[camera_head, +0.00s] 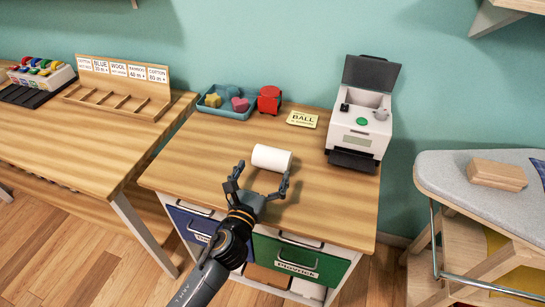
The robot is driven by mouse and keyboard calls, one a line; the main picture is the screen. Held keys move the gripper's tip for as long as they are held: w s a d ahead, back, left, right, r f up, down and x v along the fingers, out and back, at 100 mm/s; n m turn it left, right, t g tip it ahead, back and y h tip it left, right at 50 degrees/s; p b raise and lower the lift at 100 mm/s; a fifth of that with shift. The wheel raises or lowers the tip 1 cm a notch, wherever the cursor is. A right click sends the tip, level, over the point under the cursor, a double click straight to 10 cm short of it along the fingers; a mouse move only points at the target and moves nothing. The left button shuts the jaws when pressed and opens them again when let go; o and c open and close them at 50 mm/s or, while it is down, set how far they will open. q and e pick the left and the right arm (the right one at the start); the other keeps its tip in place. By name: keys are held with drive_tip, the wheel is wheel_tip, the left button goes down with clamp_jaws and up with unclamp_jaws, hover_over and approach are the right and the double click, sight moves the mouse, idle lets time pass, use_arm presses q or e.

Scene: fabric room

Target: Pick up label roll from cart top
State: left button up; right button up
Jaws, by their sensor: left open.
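The label roll (272,157) is a white cylinder lying on its side on the wooden cart top (330,200), near its middle. My left gripper (262,177) reaches in from the bottom and is open just in front of the roll. One finger is at the roll's left and the other at its lower right. I cannot tell whether the fingers touch the roll. My right gripper is not in view.
A label printer (361,115) with a raised lid stands at the cart's back right. A blue tray (226,101) of shapes, a red object (269,100) and a yellow card (302,119) lie along the back. An ironing board (450,175) stands at the right. The cart's front right is clear.

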sight(270, 157)
use_arm(q)
drive_tip(key=shift+w+d, duration=0.2)
drive_tip(key=shift+w, duration=0.55)
drive_tip(key=shift+w+d+r, duration=0.1)
drive_tip(key=shift+w+d, duration=0.05)
drive_tip(key=shift+w, duration=0.2)
drive_tip(key=x, duration=0.3)
drive_tip(key=shift+w+d, duration=0.15)
drive_tip(key=shift+w, duration=0.1)
drive_tip(key=shift+w+d, duration=0.15)
drive_tip(key=shift+w, duration=0.25)
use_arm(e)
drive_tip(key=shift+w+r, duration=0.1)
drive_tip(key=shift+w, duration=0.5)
use_arm(q)
drive_tip(key=c, duration=1)
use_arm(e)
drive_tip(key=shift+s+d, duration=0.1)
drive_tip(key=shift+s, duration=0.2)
